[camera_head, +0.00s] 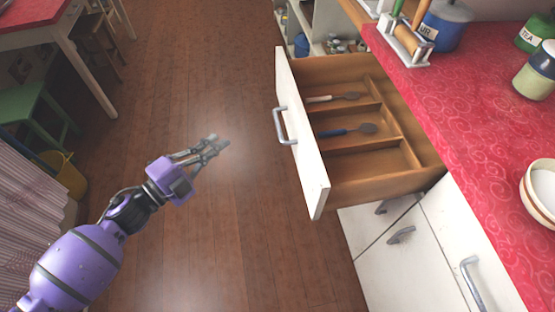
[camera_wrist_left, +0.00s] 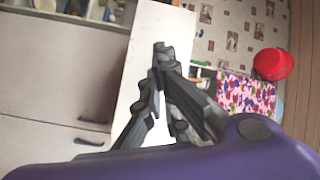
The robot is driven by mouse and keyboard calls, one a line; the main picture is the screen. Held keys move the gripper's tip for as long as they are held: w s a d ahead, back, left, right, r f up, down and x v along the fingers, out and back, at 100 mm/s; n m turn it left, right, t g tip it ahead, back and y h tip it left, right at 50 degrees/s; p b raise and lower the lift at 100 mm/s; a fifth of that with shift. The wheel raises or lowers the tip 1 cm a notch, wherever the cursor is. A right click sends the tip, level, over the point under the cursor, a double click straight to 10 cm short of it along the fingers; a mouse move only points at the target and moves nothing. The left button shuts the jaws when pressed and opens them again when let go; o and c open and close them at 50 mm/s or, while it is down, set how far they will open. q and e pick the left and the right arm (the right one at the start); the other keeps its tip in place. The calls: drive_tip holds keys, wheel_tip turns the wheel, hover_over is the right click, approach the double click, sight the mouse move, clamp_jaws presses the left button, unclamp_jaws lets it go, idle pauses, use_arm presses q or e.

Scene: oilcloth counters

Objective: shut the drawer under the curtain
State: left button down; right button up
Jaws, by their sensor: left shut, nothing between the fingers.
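The drawer (camera_head: 340,178) is pulled well out from under the red counter in the head view. It has a wooden inside with compartments, a white front (camera_head: 302,135) and a grey handle (camera_head: 281,126). Two utensils lie in it, one with a pale handle (camera_head: 333,97) and one with a blue handle (camera_head: 346,131). My left gripper (camera_head: 220,143) is shut and empty, to the left of the drawer front and apart from it. In the left wrist view the left gripper (camera_wrist_left: 158,60) shows against a white panel (camera_wrist_left: 165,35). My right gripper is not in view.
The red counter (camera_head: 450,105) carries canisters, a utensil rack (camera_head: 403,40) and a white bowl (camera_head: 541,190). White cupboards with handles stand below the drawer. The wooden floor (camera_head: 190,60) between my left arm and the drawer is clear. A green stool (camera_head: 30,105) stands at left.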

use_arm(q)
drive_tip(key=d+r+m+g+h, duration=0.1)
drive_tip(key=d+m+g+h, duration=0.15)
drive_tip(key=m, duration=0.35)
drive_tip(key=m+g+h, duration=0.4)
drive_tip(key=m+g, duration=0.2)
drive_tip(key=g, duration=0.1)
approach(303, 162)
drive_tip(key=shift+y, duration=0.25)
drive_tip(key=x, duration=0.2)
drive_tip(key=p+x, duration=0.2)
drive_tip(key=x, duration=0.1)
drive_tip(key=shift+d+r, duration=0.25)
drive_tip(key=shift+w+d+f, duration=0.1)
drive_tip(key=shift+w+d, duration=0.1)
drive_tip(key=shift+d, duration=0.4)
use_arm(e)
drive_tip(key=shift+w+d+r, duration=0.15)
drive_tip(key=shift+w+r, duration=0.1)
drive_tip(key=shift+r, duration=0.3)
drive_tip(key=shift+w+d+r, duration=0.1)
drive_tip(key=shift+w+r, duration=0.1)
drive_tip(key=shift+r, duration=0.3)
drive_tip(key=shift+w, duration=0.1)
